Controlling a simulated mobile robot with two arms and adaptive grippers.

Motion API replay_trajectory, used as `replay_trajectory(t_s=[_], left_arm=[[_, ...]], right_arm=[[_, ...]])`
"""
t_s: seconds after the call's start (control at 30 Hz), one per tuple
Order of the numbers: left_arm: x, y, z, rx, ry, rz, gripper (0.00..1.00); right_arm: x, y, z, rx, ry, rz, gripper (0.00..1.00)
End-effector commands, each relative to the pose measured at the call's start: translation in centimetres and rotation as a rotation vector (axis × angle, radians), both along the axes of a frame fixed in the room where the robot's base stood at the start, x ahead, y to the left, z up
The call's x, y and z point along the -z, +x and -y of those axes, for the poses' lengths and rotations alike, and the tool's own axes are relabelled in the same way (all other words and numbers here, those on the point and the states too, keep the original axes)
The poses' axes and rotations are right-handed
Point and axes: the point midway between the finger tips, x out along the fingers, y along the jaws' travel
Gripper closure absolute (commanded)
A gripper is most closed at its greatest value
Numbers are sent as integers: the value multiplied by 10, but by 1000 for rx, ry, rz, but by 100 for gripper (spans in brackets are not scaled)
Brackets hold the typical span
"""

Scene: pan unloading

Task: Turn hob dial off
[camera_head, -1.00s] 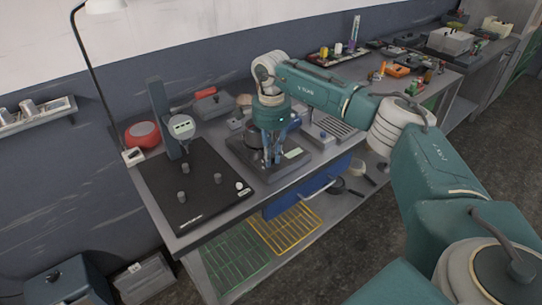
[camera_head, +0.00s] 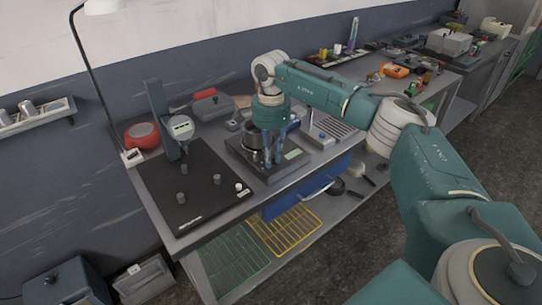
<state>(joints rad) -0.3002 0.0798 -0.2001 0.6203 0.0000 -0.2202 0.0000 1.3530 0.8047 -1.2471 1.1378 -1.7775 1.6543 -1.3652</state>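The hob (camera_head: 270,176) is a dark square unit on the bench, with a small pale panel (camera_head: 293,154) on its top right side. A dark round pan or pot (camera_head: 251,150) stands on its left part. My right gripper (camera_head: 275,158) points down over the hob, just right of the pot and left of the pale panel. Its fingers look narrow and partly merge with the dark hob, so their opening is unclear. The dial cannot be made out; the gripper may cover it. My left gripper is out of view.
A black board (camera_head: 205,205) with small knobs and an upright gauge stand (camera_head: 158,118) lies left of the hob. A red round item (camera_head: 142,135) and a grey box (camera_head: 212,106) stand behind. A ridged grey unit (camera_head: 338,127) sits to the right.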

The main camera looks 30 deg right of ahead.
Motion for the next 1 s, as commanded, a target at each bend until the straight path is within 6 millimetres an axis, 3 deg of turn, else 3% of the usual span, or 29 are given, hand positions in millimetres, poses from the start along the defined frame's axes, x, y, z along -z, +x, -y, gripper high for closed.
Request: replay_trajectory(t_s=[0.33, 0.47, 0.8, 1.0], left_arm=[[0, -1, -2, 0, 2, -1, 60], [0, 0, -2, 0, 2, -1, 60], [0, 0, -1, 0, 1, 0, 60], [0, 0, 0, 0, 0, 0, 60]], right_arm=[[-1, 0, 0, 1, -1, 2, 66], [-9, 1, 0, 1, 0, 3, 66], [-78, 1, 0, 2, 0, 7, 66], [-109, 1, 1, 3, -1, 5, 66]])
